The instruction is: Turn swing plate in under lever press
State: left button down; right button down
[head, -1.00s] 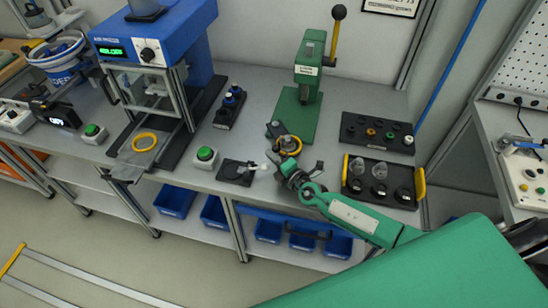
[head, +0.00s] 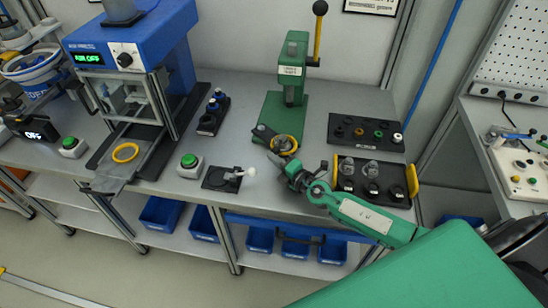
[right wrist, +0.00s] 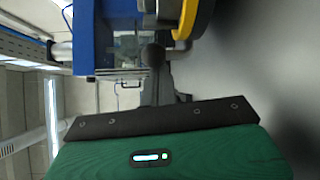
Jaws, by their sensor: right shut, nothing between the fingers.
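The green lever press (head: 291,68) stands at the back of the bench, with a yellow-sleeved lever (head: 317,35) raised upright. The swing plate (head: 263,132) is a dark arm at the front of the press base. It carries a yellow ring (head: 284,144), in front of and slightly left of the press ram. My right gripper (head: 275,162) is shut and empty, close to the front edge of the ring; contact cannot be told. In the right wrist view, part of the yellow ring (right wrist: 188,18) shows at the top, beyond my gripper's palm. My left gripper is out of view.
A black tray (head: 345,200) with yellow handles and clear parts lies right of my gripper. Another part tray (head: 365,130) lies behind it. A white-knobbed lever unit (head: 222,178) and green button (head: 189,161) are to the left. The blue press (head: 135,40) stands far left.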

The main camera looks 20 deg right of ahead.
notch_tip(320, 180, up, 20)
jog(key=p, duration=0.8)
